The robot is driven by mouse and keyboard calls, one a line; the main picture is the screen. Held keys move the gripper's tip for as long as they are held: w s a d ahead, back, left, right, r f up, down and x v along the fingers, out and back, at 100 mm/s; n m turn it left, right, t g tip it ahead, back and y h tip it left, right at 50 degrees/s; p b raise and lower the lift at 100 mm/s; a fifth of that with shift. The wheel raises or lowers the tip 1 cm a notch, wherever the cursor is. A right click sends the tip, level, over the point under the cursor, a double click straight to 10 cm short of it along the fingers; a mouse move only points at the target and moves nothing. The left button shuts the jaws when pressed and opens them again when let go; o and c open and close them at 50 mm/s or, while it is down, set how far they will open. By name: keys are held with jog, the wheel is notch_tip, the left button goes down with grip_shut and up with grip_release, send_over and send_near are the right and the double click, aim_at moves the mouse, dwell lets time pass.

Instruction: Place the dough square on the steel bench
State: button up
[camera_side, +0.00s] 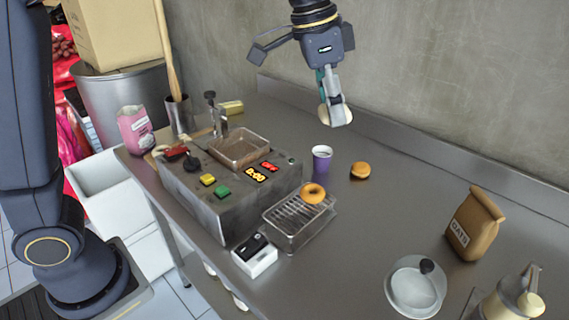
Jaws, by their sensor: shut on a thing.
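My gripper (334,112) is at the top middle, pointing down, with its fingers shut on a small pale cream piece. This piece, which looks like the dough square (348,114), shows on both sides of the fingers; they hide its middle, so its full shape cannot be told. It is held in the air above the back part of the steel bench (395,215), apart from the surface.
A purple cup (321,161) and a round bun (360,171) stand below my gripper. A fryer-like machine (233,205) is at left, a wire rack with a doughnut (313,193) in front. An oats bag (474,222) is at right. The bench between bun and bag is clear.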

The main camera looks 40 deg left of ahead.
jog(key=s+d+m, duration=0.1)
jog(key=s+d, duration=0.1)
jog(key=d, duration=0.3)
send_over(384, 232)
jog(key=s+a, duration=0.1)
jog(key=s, duration=0.1)
notch_tip(384, 232, down, 25)
jog(key=shift+w+f, duration=0.15)
jog(key=shift+f, duration=0.05)
jog(key=shift+w+d+f, duration=0.2)
jog(key=shift+w+f, duration=0.35)
jog(key=shift+f, duration=1.65)
jog(key=shift+f, duration=0.15)
jog(key=o, duration=0.8)
jog(key=shift+o, duration=0.2)
